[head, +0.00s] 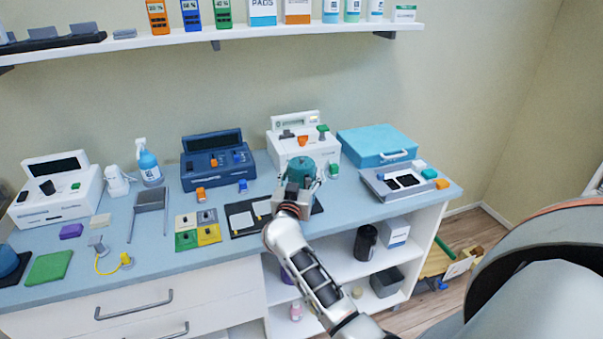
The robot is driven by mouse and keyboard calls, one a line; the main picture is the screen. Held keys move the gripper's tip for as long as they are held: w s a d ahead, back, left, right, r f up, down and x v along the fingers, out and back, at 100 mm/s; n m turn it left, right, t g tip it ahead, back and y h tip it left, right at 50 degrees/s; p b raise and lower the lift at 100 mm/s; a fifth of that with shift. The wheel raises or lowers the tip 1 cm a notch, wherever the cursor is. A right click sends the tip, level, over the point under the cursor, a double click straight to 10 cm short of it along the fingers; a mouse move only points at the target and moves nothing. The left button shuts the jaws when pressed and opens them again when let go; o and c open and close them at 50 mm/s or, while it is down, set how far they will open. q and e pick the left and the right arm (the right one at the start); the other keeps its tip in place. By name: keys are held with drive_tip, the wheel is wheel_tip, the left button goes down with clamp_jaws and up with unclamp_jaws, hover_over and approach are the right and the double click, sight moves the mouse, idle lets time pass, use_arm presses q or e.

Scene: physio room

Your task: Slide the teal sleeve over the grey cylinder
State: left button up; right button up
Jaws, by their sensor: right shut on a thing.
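The teal sleeve (300,167) is a short round piece above the right half of the counter, in front of the white device. My right gripper (299,184) is around its lower part and shut on it. The arm comes up from the bottom of the picture and hides part of the counter below. I cannot make out the grey cylinder for sure; it may be hidden behind the gripper or inside the sleeve. I cannot tell whether the sleeve touches anything beneath it. My left gripper is not in view.
A white device (288,151) stands close behind the sleeve. A dark blue device (217,160) is to its left, a blue case (377,146) to its right. A black mat (240,229) lies left of the gripper. Clear counter (355,205) shows to the right.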

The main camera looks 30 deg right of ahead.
drive_tip(key=shift+r, duration=0.1)
drive_tip(key=o, duration=1.4)
drive_tip(key=v, duration=1.2)
drive_tip(key=shift+a, duration=0.1)
